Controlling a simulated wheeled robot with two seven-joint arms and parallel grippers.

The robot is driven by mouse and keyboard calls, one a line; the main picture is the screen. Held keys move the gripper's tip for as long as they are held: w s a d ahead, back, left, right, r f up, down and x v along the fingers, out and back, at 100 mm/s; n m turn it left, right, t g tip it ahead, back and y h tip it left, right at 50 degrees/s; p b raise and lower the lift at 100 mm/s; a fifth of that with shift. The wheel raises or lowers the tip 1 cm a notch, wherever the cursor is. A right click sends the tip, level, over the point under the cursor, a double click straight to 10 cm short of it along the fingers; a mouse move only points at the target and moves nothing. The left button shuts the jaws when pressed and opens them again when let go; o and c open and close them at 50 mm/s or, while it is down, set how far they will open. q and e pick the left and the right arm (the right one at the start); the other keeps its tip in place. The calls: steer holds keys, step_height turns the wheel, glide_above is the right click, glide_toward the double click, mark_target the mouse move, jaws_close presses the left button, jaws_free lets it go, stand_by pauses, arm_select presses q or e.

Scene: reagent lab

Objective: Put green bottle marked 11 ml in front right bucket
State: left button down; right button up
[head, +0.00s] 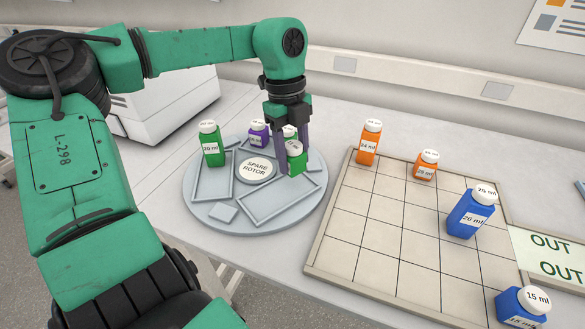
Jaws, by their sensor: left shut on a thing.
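My left gripper (296,168) points down over the right part of the round grey rotor and is shut on a green bottle (296,160). Its fingers cover part of the bottle, and its volume mark cannot be read. The bottle is just behind the front right bucket (246,217), an empty rectangular frame on the rotor; whether it touches the rotor is unclear. A white cap with some green (289,131) shows between the fingers, higher up; whether it belongs to the same bottle is unclear. My right gripper is not in view.
The rotor (200,222) also bears a green 20 ml bottle (211,146) at back left and a purple bottle (258,134) at the back. A gridded tray (375,235) at right holds orange bottles (369,146) and blue bottles (470,215).

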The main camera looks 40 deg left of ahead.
mark_target(295, 172)
arm_select(q)
steer(key=f, duration=0.4)
steer(key=shift+d, duration=0.25)
steer(key=shift+a+f, duration=0.15)
steer(key=shift+f, duration=0.1)
steer(key=c, duration=0.7)
jaws_free()
steer(key=o, duration=0.4)
